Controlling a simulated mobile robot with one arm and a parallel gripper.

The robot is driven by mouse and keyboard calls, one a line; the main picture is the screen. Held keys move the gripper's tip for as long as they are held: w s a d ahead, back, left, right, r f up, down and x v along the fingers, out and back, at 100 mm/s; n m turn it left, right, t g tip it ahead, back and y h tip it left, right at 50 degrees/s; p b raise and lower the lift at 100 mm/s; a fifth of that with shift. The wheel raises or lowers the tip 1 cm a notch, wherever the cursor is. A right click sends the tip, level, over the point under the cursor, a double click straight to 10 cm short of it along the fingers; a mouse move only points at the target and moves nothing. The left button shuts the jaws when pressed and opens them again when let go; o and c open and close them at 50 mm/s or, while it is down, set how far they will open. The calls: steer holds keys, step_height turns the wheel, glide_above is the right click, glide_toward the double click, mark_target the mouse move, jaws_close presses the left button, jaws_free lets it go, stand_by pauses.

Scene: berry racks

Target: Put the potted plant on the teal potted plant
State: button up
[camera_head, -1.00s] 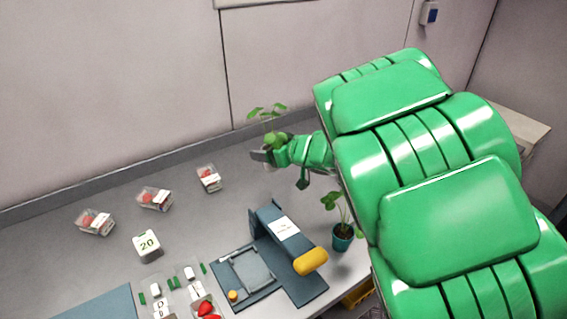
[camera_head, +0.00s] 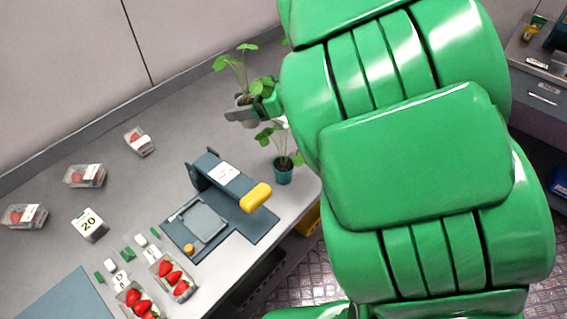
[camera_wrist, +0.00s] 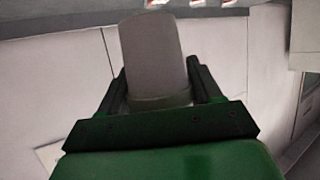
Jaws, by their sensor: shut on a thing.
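In the wrist view the grey pot (camera_wrist: 153,55) sits between the two dark fingers. The teal potted plant (camera_head: 283,171) stands on the counter near its front edge, below and to the right of my gripper in the head view. The held plant is apart from the teal pot, and its pot shows higher in the picture than the teal plant's leaves. My green arm hides the area to the right.
A blue-grey press with a yellow handle (camera_head: 256,197) stands left of the teal pot. Clear berry boxes (camera_head: 85,175), a white "20" block (camera_head: 89,225) and strawberry trays (camera_head: 172,279) are on the counter (camera_head: 165,190). A wall runs behind.

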steer(key=s+d+r+n+g, duration=0.1)
steer(key=s+d, duration=0.5)
steer(key=s, duration=0.3)
steer(key=s+d+r, duration=0.2)
steer(key=s+d, duration=0.3)
steer(key=s, duration=0.4)
glide_above(277, 164)
steer(key=shift+w+f, duration=0.1)
steer(key=shift+f, duration=6.55)
steer(key=shift+f, duration=0.15)
steer(key=o, duration=1.1)
